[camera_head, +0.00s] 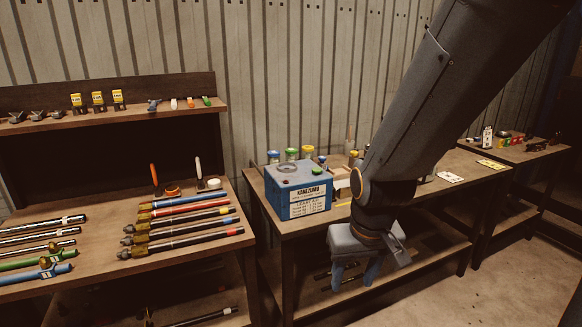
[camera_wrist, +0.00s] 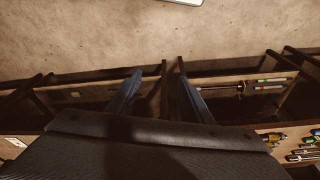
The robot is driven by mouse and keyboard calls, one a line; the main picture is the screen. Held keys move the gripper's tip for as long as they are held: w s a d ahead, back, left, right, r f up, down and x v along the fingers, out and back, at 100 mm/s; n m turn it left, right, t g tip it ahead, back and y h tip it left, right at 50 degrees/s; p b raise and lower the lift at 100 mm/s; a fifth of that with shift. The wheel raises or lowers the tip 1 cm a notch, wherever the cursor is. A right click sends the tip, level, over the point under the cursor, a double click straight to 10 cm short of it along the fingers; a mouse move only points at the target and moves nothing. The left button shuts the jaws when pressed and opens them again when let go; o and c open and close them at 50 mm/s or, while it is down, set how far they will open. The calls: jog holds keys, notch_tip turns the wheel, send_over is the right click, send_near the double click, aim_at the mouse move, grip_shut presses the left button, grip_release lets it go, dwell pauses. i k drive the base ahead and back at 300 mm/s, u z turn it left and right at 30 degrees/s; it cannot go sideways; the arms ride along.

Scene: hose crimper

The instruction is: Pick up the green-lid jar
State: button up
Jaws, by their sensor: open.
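The green-lid jar (camera_head: 291,154) stands at the back of the middle bench, behind the blue KANGZUMA machine. Its lower part is hidden by the machine. A blue-lid jar (camera_head: 273,157) stands on its left and a yellow-lid jar (camera_head: 308,152) on its right. My gripper (camera_head: 356,282) hangs in front of the bench's front edge, to the right of and lower than the jars, with its fingers pointing down. It is open and empty. In the wrist view my two blue fingers (camera_wrist: 155,92) are spread apart; no jar shows there.
The blue machine (camera_head: 298,190) stands between the bench's front edge and the jars. Small items and cards (camera_head: 451,177) lie on the bench to the right. The left bench (camera_head: 200,263) holds hoses and tools, below a small shelf (camera_head: 130,113). Open floor (camera_head: 450,270) lies at the right.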

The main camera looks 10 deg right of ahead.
aim_at(291, 154)
jog(key=z, duration=1.3)
jog(key=i, duration=2.35)
jog(key=u, duration=3)
